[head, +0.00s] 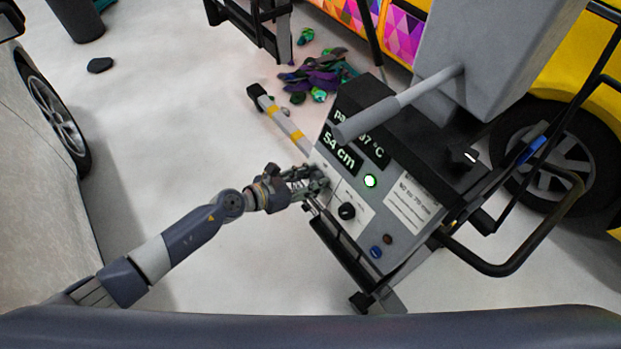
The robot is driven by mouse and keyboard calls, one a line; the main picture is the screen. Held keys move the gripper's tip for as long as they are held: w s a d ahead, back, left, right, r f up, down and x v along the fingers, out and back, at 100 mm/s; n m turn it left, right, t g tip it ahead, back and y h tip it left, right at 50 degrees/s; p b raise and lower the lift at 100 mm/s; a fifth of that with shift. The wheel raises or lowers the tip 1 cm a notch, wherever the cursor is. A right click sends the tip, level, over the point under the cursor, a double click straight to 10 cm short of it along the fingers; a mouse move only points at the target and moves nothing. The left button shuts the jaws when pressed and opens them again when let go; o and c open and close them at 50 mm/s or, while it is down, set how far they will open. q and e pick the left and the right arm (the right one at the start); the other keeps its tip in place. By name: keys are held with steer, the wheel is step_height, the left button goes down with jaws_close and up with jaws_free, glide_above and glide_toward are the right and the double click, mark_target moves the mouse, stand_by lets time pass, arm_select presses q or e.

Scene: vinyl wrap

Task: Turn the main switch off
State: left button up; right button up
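A grey control panel (392,232) on a machine carries a black rotary knob (347,211) on a white plate, which looks like the main switch. Its pointer marking is too small to read. A lit green button (370,181) sits above it, and a blue button (376,252) and a dark red button (388,239) sit below. My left gripper (321,188) is at the panel's left edge, just up and left of the knob. Its finger gap is too small to judge, and I cannot tell whether it touches the panel. My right gripper is not in view.
A display (341,153) reads "54 cm". A grey bar (400,104) sticks out above the panel. A black knob (464,158) with a white mark is farther right. Black tube rails (510,268) flank the machine.

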arm_select(q)
steer(key=shift+n, duration=0.3)
steer(key=n+p, duration=0.2)
steer(key=n, duration=0.1)
steer(key=shift+r+n, duration=0.1)
steer(key=shift+n, duration=0.3)
steer(key=n+p, duration=0.1)
steer(key=n, duration=0.3)
steer(key=shift+n+p, duration=0.3)
steer(key=shift+p, duration=0.1)
steer(key=n+p, duration=0.2)
steer(key=n, duration=0.3)
steer(key=shift+n+p, duration=0.6)
steer(key=shift+n, duration=1.4)
steer(key=shift+f, duration=0.2)
steer(key=o, duration=1.1)
